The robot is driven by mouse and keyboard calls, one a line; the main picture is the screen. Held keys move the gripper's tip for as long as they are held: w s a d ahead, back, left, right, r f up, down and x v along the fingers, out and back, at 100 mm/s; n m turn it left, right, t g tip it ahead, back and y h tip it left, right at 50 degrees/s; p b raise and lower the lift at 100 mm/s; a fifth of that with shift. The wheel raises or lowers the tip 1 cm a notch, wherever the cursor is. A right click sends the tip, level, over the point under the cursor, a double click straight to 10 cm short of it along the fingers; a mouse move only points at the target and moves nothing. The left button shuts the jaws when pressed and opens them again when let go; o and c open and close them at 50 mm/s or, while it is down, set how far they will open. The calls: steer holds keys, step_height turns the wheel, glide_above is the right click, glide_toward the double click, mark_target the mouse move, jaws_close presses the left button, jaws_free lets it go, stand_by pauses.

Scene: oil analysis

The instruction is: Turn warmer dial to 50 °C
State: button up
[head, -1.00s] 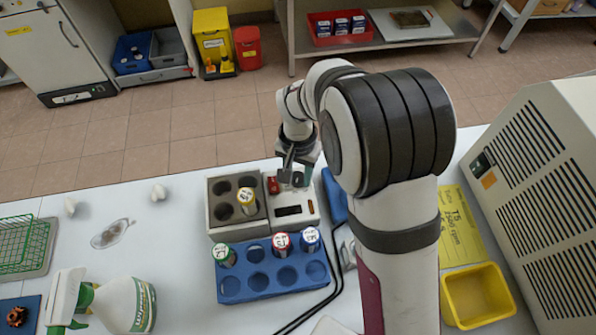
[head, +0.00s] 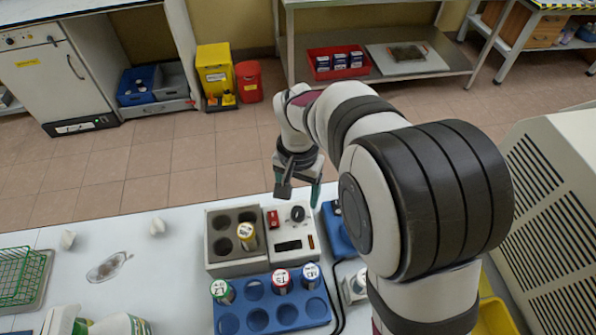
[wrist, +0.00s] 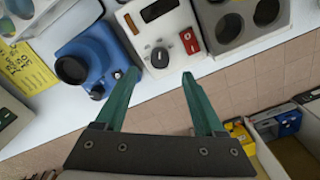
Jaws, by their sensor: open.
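The warmer (head: 222,268) is a pale block with several round wells and a white control panel at its right. The black dial (head: 297,213) sits on that panel, beside a red switch (head: 273,219) and above a dark display (head: 288,245). The dial also shows in the wrist view (wrist: 159,57), just past the fingertips. The dial setting and display are too small to read. My gripper (head: 300,191) is open and empty, its green-padded fingers apart from the dial. In the wrist view my gripper (wrist: 160,76) has a fingertip to each side of the dial's line.
A blue rack (head: 258,318) with several vials stands in front. A blue device (wrist: 92,58) stands close beside the warmer's panel.

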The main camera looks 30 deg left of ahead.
mark_target(298, 211)
step_height(298, 211, up, 9)
steer(key=shift+r, duration=0.15)
steer(key=s+d+r+m+y, duration=0.1)
steer(key=s+d+r+m, duration=0.1)
steer(key=d, duration=0.8)
steer(key=s+d+r+m, duration=0.1)
steer(key=s+d+m, duration=0.2)
steer(key=d, duration=0.8)
steer(key=s+d+f+m, duration=0.3)
steer(key=s+d, duration=0.3)
steer(key=s, duration=0.3)
steer(key=shift+s+d+f+y, duration=0.15)
steer(key=shift+s+d+y, duration=0.05)
steer(key=shift+d+y, duration=0.2)
